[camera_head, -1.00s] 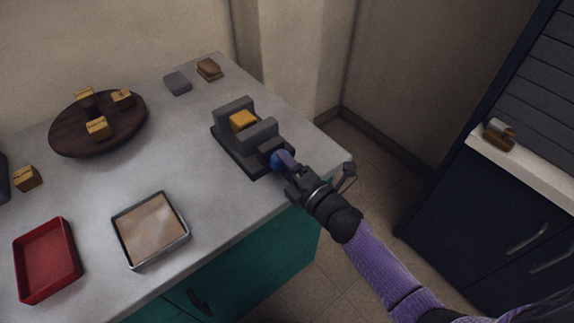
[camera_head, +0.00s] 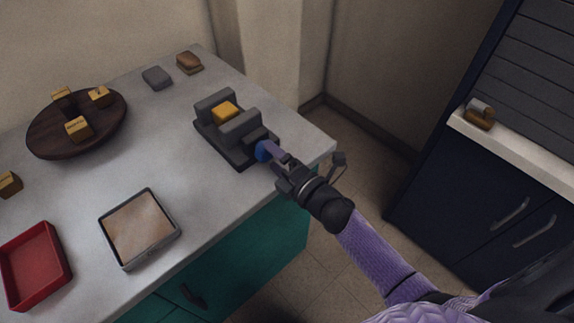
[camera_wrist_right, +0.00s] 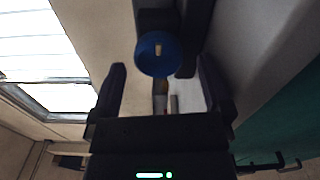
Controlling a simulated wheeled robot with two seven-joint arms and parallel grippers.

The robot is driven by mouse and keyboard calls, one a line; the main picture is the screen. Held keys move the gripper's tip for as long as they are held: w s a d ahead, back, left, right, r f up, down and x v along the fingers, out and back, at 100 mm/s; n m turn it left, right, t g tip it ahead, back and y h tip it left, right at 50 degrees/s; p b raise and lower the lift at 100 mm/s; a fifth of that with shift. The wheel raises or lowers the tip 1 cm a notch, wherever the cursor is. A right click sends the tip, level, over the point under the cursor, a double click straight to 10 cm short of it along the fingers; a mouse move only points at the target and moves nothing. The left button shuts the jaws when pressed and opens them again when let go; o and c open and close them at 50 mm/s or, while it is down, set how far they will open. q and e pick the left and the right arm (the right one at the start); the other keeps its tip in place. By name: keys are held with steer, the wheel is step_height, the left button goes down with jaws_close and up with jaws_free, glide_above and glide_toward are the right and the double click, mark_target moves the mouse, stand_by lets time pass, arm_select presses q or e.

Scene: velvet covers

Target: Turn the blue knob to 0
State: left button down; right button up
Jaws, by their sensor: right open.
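The blue knob (camera_head: 262,150) is on the front end of a dark grey vise-like device (camera_head: 235,152) on the counter. A yellow block (camera_head: 225,112) sits between the device's two upright jaws. My right gripper (camera_head: 275,160) is open at the knob, coming in from the lower right. In the right wrist view the round knob face (camera_wrist_right: 150,64) shows a small pale mark and lies between and just beyond the spread fingers (camera_wrist_right: 162,80). Contact cannot be told. No number is readable. My left gripper is not in view.
A round dark wooden board (camera_head: 45,142) holds 3 small yellow-brown blocks. A red tray (camera_head: 35,265) and a metal-rimmed square tray (camera_head: 138,228) lie nearer. A grey block (camera_head: 157,78) and a brown block (camera_head: 189,63) lie at the back. A dark cabinet (camera_head: 470,190) stands right.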

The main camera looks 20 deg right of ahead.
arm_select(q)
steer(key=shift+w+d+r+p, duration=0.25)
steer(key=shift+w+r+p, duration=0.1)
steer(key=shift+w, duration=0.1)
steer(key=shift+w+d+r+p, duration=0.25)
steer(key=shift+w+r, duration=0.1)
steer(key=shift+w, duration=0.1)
arm_select(e)
steer(key=v, duration=0.8)
steer(key=shift+s, duration=0.4)
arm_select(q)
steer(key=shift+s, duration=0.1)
arm_select(e)
steer(key=shift+d, duration=0.15)
